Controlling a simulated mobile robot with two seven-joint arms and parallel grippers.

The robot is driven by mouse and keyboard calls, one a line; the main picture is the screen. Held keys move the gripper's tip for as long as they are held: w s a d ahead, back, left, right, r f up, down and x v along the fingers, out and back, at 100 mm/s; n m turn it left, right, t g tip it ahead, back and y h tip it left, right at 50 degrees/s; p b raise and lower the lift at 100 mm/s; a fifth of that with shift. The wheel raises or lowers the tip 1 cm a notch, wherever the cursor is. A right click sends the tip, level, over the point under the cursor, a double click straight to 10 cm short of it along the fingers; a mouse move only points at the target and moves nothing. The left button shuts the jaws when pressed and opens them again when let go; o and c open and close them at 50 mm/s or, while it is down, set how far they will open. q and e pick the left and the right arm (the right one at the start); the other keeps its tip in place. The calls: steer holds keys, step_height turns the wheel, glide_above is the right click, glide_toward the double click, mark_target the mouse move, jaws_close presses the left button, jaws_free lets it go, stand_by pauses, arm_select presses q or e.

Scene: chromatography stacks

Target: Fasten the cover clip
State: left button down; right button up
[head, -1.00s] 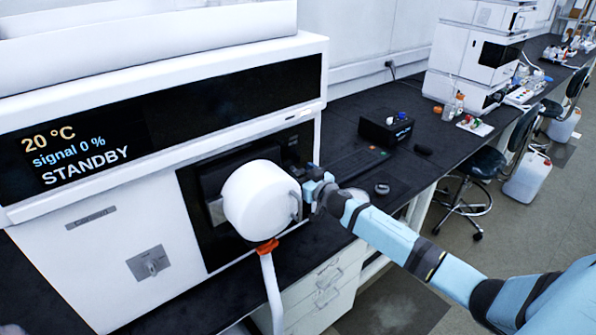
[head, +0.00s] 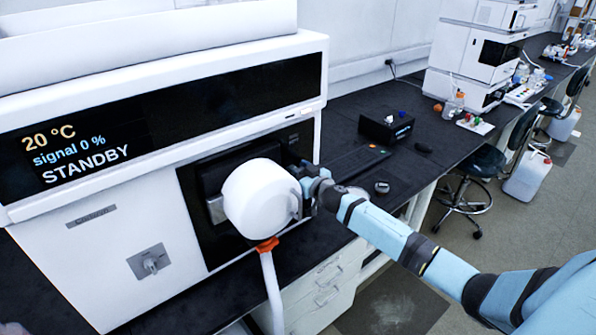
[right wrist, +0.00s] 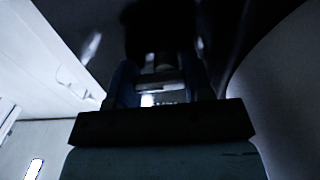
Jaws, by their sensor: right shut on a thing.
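A round white cover (head: 262,203) sits on the dark front panel (head: 205,240) of the white instrument, with an orange collar (head: 267,245) and a white hose (head: 272,290) below it. My right gripper (head: 306,180) is at the right side of the cover, close to the panel. In the right wrist view its fingers (right wrist: 158,92) are closed around a small pale part (right wrist: 160,80), which looks like the clip; the view is dark, so its exact shape and position are unclear. The head view hides this part behind the gripper. My left gripper is not in view.
The instrument's display (head: 75,150) reads 20 °C, signal 0 %, STANDBY. A black box (head: 386,128) and a small round dark item (head: 382,187) stand on the black bench to the right. A stool (head: 475,175) and a white canister (head: 528,176) are on the floor.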

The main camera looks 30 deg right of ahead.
steer(key=n, duration=0.4)
steer(key=shift+r, duration=0.1)
steer(key=n, duration=0.4)
steer(key=shift+a+n, duration=0.1)
steer(key=shift+n, duration=0.2)
steer(key=n, duration=0.4)
steer(key=shift+a+r+n, duration=0.1)
steer(key=shift+a+n, duration=0.05)
steer(key=shift+n, duration=0.15)
steer(key=n, duration=0.4)
steer(key=shift+a, duration=0.1)
steer(key=shift+n, duration=0.4)
steer(key=o, duration=0.9)
steer(key=shift+s, duration=0.1)
